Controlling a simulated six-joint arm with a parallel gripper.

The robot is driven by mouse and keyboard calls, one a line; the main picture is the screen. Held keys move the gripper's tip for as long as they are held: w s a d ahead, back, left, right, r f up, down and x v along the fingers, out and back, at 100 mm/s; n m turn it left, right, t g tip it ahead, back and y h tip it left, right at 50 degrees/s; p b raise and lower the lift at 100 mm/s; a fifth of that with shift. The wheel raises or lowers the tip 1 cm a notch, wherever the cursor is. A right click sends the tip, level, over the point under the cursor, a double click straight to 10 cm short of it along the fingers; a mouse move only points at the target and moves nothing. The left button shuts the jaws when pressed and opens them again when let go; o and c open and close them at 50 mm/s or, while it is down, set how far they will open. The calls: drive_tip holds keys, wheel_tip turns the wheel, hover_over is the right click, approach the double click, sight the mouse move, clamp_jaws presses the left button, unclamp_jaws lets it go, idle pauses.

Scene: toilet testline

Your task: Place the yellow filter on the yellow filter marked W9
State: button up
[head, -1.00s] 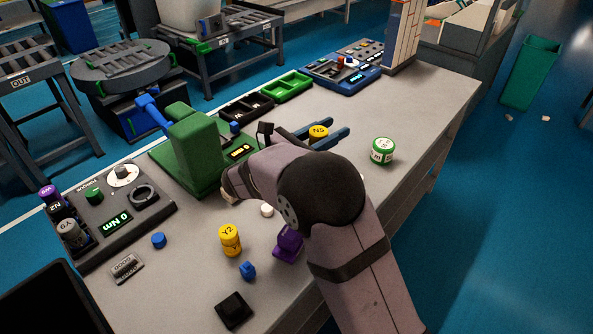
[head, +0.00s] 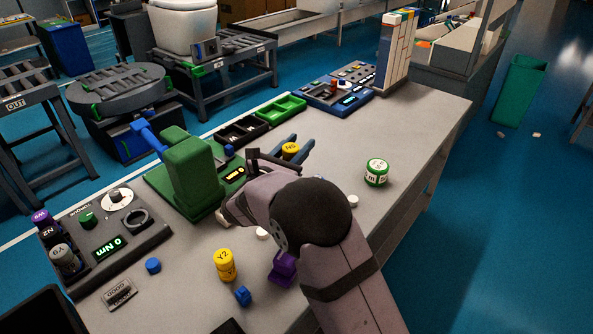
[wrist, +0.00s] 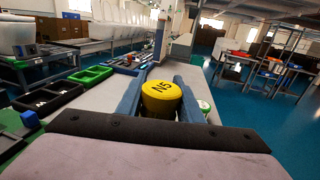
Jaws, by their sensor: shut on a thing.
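My gripper (head: 296,146) is shut on a yellow filter marked N5 (head: 290,149). In the wrist view the filter (wrist: 162,100) sits between the two blue fingers, its marked top face showing. It is held above the bench; the exact height is hard to tell. Another yellow piece, marked Y2 (head: 225,266), stands upright at the front of the bench, like two stacked yellow parts. I can make out no W9 mark on a yellow filter. My arm covers part of the bench.
A green-and-white round container (head: 377,173) stands right of my gripper. The green press (head: 190,175) stands to the left. Black trays (head: 243,132) and a green tray (head: 283,108) lie behind. Purple (head: 282,268) and blue (head: 243,296) parts lie near Y2. The right of the bench is mostly clear.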

wheel_tip(320, 180, down, 7)
drive_tip(key=shift+r+p, duration=0.2)
drive_tip(key=shift+p, duration=0.15)
idle(0.3)
drive_tip(key=shift+f, duration=0.15)
drive_tip(key=o, duration=1.1)
drive_tip(key=b+v, duration=0.2)
drive_tip(key=v, duration=1)
drive_tip(key=shift+d, duration=0.1)
